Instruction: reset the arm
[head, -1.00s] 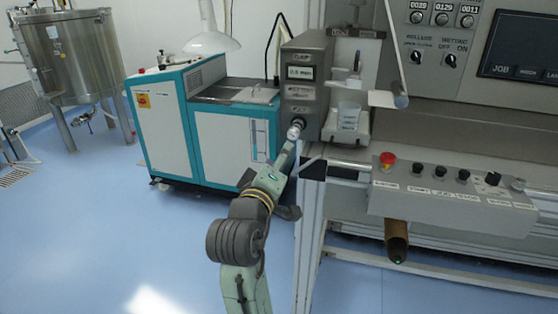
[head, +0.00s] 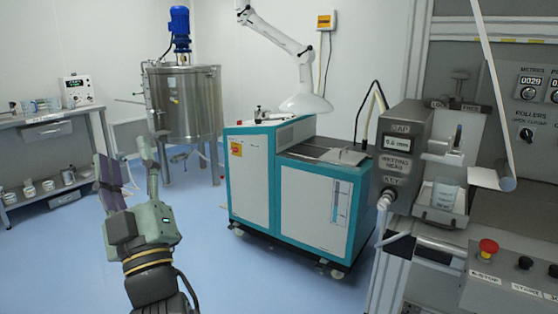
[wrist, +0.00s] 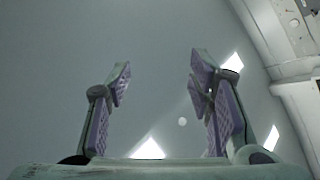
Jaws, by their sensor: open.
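My gripper (head: 128,170) shows at the left of the head view, raised with its fingers pointing up. In the wrist view its two purple-padded fingers (wrist: 161,80) stand wide apart with nothing between them. It is clear of the machine and touches nothing that I can see. Most of the rest of my arm lies below the picture's edge.
A teal and white cabinet (head: 250,180) stands mid-picture, beside a grey metering unit (head: 398,150). A control panel with a red button (head: 488,247) is at right. A steel tank (head: 187,105) and a shelf (head: 45,135) stand behind. Blue floor (head: 235,270) is open between.

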